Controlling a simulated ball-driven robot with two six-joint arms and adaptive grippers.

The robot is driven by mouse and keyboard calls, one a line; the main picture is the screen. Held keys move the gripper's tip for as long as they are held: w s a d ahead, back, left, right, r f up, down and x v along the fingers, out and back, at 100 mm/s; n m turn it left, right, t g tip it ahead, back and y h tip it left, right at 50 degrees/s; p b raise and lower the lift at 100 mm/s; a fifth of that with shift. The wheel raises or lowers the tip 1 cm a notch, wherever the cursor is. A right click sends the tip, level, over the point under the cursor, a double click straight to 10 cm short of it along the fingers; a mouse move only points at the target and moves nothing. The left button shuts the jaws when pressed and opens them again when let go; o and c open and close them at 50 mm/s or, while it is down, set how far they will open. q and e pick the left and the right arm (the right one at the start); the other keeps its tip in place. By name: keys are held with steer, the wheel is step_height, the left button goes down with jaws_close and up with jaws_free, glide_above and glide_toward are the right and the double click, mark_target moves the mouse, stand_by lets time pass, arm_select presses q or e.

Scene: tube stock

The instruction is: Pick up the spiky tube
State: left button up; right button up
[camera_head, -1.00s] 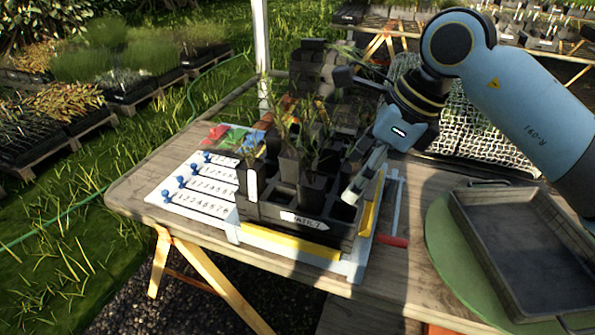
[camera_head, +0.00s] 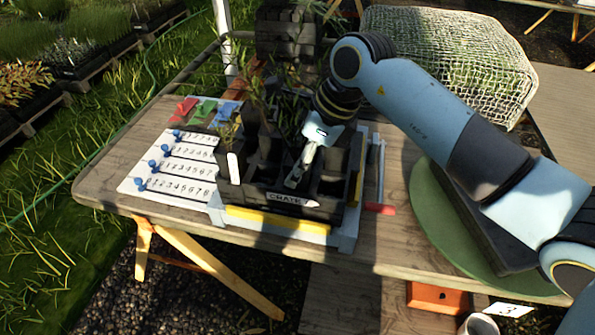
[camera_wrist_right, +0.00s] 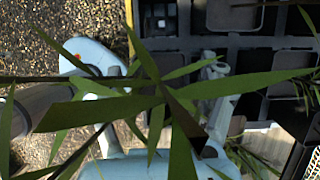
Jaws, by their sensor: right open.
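A black crate (camera_head: 320,208) on the table holds several dark square tubes with plants. A dark tube (camera_head: 270,150) stands in it left of my right gripper. I cannot tell for certain which tube is the spiky one. My right gripper (camera_head: 295,180) points down into the crate's front part, open. In the right wrist view a plant with long, narrow, pointed leaves (camera_wrist_right: 160,97) spreads close to the camera and covers much of the right gripper (camera_wrist_right: 160,140). Its tube is hidden there. My left gripper is in neither view.
A white board with numbered rows and blue pegs (camera_head: 170,165) lies left of the crate. A netted bundle (camera_head: 450,50) sits behind. A dark tray on a green disc (camera_head: 430,205) lies right, partly behind my arm. A yellow strip (camera_head: 275,218) runs before the crate.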

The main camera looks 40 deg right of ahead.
steer(key=shift+w+a+f, duration=0.15)
steer(key=shift+a+f, duration=0.05)
steer(key=shift+f, duration=0.4)
steer(key=c, duration=1.4)
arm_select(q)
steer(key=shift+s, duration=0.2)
arm_select(e)
steer(key=shift+c, duration=0.2)
steer(key=shift+r, duration=0.15)
